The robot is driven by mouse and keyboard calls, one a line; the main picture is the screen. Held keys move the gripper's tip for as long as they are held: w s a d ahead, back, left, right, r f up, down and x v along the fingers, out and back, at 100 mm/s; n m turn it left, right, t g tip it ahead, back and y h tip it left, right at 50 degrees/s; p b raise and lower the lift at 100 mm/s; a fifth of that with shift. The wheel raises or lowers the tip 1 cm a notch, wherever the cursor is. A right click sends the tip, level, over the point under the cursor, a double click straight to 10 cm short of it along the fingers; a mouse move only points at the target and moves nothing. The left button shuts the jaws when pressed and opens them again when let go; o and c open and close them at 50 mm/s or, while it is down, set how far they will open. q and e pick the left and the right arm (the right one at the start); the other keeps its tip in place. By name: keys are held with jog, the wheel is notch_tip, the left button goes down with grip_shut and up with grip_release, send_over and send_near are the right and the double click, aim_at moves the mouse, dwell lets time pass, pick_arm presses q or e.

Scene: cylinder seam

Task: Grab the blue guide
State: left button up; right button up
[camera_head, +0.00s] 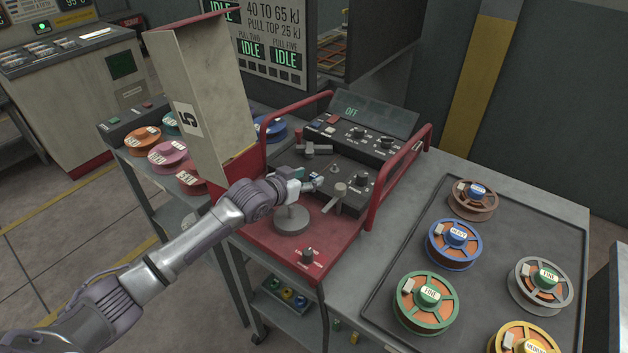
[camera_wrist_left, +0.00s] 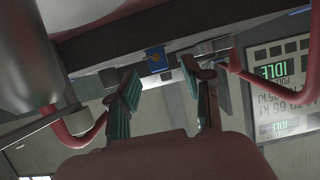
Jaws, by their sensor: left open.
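In the left wrist view a small blue block, seemingly the blue guide (camera_wrist_left: 155,58), shows beyond and between the fingertips, with a lighter mark on its face. My left gripper (camera_wrist_left: 160,78) is open, with one teal-padded finger on each side of the block's line. A gap shows between the fingers, and nothing is held. In the head view my left gripper (camera_head: 307,183) is over the red-framed machine, by its black control panel. A bit of blue (camera_head: 319,182) shows at its tip, mostly hidden. My right gripper is not in view.
The red machine (camera_head: 268,250) has side rails, a grey round post (camera_head: 291,219) and levers close to the gripper. A tall beige panel (camera_head: 205,95) stands left. Labelled spools sit on the dark tray (camera_head: 400,255) at right. A lower shelf holds small coloured pieces (camera_head: 287,294).

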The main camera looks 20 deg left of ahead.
pick_arm(q)
jog(key=shift+w+d+f, duration=0.2)
jog(key=shift+w+f, duration=0.05)
jog(key=shift+w, duration=0.2)
grip_shut()
jog(key=shift+r, duration=0.15)
